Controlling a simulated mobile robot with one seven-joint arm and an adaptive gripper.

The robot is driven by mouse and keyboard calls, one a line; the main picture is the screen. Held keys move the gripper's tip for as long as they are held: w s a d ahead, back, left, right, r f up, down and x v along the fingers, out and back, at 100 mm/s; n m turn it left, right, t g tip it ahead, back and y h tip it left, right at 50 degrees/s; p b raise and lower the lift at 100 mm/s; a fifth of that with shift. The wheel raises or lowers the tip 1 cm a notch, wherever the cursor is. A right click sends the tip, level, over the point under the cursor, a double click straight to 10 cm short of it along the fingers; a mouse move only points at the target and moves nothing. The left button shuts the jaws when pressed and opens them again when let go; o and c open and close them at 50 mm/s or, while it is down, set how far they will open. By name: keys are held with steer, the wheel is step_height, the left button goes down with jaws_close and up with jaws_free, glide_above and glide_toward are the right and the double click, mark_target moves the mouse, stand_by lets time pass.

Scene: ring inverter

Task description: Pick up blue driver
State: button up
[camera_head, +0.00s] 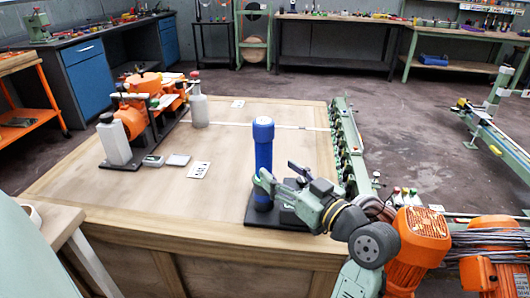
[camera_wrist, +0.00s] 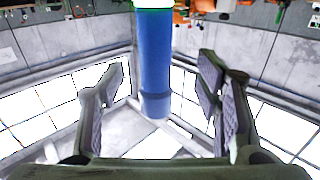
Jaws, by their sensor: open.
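The blue driver (camera_head: 263,145) stands upright on a black base (camera_head: 262,219) near the front right of the wooden table. It is a tall blue cylinder with a lighter blue top. My gripper (camera_head: 280,175) is at its right side, low down, with one finger overlapping the driver in the head view. In the wrist view the driver (camera_wrist: 154,55) hangs from the top edge between the two spread fingers of my gripper (camera_wrist: 160,70), with a gap on each side. The fingers are open and not closed on it. The driver's foot is partly hidden by my gripper in the head view.
The wooden table (camera_head: 225,205) is mostly clear around the driver's left. An orange machine (camera_head: 133,120), a white bottle (camera_head: 115,140) and a grey bottle (camera_head: 198,105) stand at the left. A green rail (camera_head: 347,145) with several fittings runs along the right edge.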

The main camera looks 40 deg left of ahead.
mark_target(269, 159)
steer(key=shift+x, duration=1.25)
steer(key=x, duration=0.1)
steer(key=p+x, duration=0.1)
steer(key=x, duration=0.1)
steer(key=p+x, duration=0.1)
steer(key=shift+w+a+r, duration=0.3)
steer(key=shift+w+a, duration=0.05)
steer(key=shift+w, duration=0.05)
steer(key=shift+w+a+f, duration=0.1)
steer(key=shift+a, duration=0.25)
steer(key=c, duration=1.4)
